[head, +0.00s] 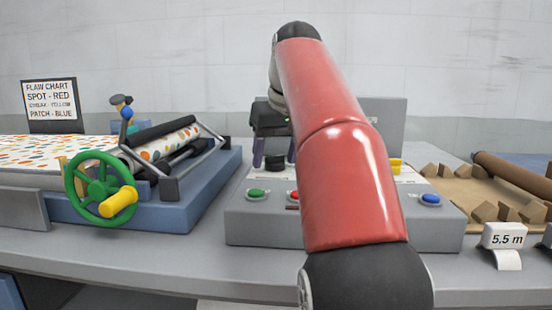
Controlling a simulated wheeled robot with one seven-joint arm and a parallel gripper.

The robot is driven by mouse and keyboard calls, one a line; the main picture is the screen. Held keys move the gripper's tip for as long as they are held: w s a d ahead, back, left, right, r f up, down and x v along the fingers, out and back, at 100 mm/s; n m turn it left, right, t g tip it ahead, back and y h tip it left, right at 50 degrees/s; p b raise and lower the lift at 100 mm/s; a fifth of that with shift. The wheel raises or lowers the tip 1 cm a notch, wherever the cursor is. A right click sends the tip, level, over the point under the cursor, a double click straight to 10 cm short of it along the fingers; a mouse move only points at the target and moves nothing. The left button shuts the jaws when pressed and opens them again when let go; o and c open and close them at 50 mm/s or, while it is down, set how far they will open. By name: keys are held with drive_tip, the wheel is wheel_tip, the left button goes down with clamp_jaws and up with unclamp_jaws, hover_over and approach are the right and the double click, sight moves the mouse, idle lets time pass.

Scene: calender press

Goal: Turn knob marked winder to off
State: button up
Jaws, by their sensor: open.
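A grey control console (240,225) stands in the middle of the bench, with an upright grey back panel partly behind my red arm. My gripper (274,157) points down over the left part of the console's top and is open. A dark round knob (275,163) shows between or just behind its fingers, above a white label strip (262,174). I cannot read the label or the knob's setting, nor tell whether the fingers touch it. A yellow part (395,165) shows right of my arm. The rest of the console's middle is hidden by my arm.
The console front has a green button (256,194), a red button (294,195) and a blue button (430,199). Left is a roller machine with a green handwheel (101,187) and a flaw chart sign (50,99). Right are a brown tray (455,190) and a "5,5 m" tag (504,238).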

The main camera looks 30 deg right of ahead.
drive_tip(key=shift+c, duration=0.3)
drive_tip(key=c, duration=0.9)
drive_tip(key=shift+c, duration=0.2)
drive_tip(key=shift+n+p, duration=0.3)
drive_tip(key=shift+p, duration=0.05)
drive_tip(key=shift+r+n+y+p, duration=0.15)
drive_tip(key=shift+n+y+p, duration=0.25)
drive_tip(key=shift+n+p, duration=0.1)
drive_tip(key=n+y, duration=0.1)
drive_tip(key=n, duration=0.1)
drive_tip(key=shift+d+n+p, duration=0.15)
drive_tip(key=shift+n+p, duration=0.15)
drive_tip(key=shift+p, duration=0.1)
drive_tip(key=n+y, duration=0.1)
drive_tip(key=n, duration=0.2)
drive_tip(key=shift+w+d+n+g, duration=0.1)
drive_tip(key=shift+n+g, duration=0.2)
drive_tip(key=shift+g, duration=0.1)
drive_tip(key=n+g+y, duration=0.1)
drive_tip(key=n, duration=0.3)
